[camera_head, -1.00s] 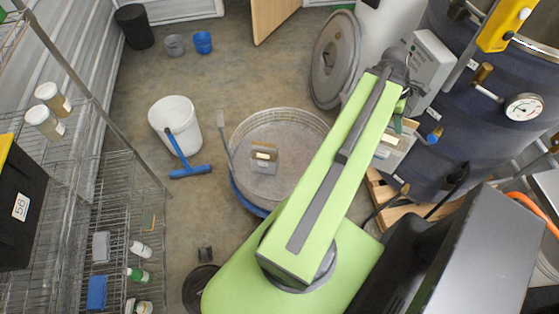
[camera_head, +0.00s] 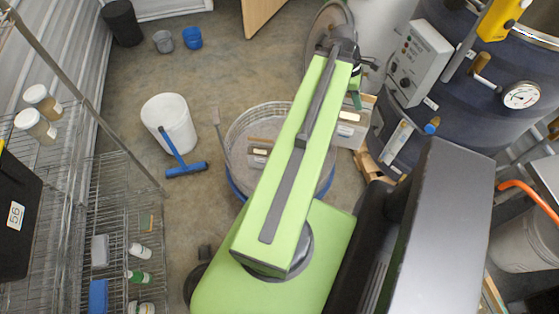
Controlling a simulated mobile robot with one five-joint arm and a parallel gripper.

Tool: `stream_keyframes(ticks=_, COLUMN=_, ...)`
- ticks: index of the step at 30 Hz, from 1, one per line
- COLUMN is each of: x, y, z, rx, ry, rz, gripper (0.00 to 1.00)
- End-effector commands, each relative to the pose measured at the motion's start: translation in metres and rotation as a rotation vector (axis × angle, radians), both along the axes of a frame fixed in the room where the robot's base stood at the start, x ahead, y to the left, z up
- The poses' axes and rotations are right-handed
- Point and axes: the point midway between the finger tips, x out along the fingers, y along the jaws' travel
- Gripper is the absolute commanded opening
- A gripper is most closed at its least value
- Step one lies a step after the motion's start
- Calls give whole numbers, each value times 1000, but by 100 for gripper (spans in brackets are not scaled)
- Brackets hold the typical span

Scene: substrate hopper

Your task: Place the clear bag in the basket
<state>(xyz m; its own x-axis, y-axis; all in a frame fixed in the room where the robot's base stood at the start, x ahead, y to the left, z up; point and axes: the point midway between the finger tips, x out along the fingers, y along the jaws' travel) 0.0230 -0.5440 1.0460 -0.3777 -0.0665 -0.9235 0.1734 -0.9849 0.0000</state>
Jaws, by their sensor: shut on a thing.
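My gripper (camera_head: 357,98) is partly hidden behind the end of my green arm. It is shut on what looks like a clear bag (camera_head: 349,132) with a pale label, which hangs below it. The bag is to the right of a round wire-rimmed basket (camera_head: 236,125), apart from it in the picture. My arm crosses in front of the basket's right part. Another small labelled packet, perhaps also a clear bag, lies inside the basket (camera_head: 258,154).
A large dark blue vessel (camera_head: 440,130) with a gauge and a control box (camera_head: 420,60) stands at the right. A white bucket (camera_head: 170,118) and a blue squeegee (camera_head: 186,170) are left of the basket. Wire shelving (camera_head: 105,215) lines the left. Floor between is clear.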

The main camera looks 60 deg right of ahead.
Motion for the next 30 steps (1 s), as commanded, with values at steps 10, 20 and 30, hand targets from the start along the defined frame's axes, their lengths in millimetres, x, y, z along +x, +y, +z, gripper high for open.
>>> stream_keyframes(ticks=10, x=33, y=-35, z=-94, rx=-1, ry=0, rz=92, gripper=0)
stream_keyframes(ticks=20, x=85, y=-74, z=-197, rx=1, ry=-1, rz=219, gripper=0)
stream_keyframes(ticks=30, x=143, y=-110, z=-303, rx=2, ry=-1, rz=351, gripper=0)
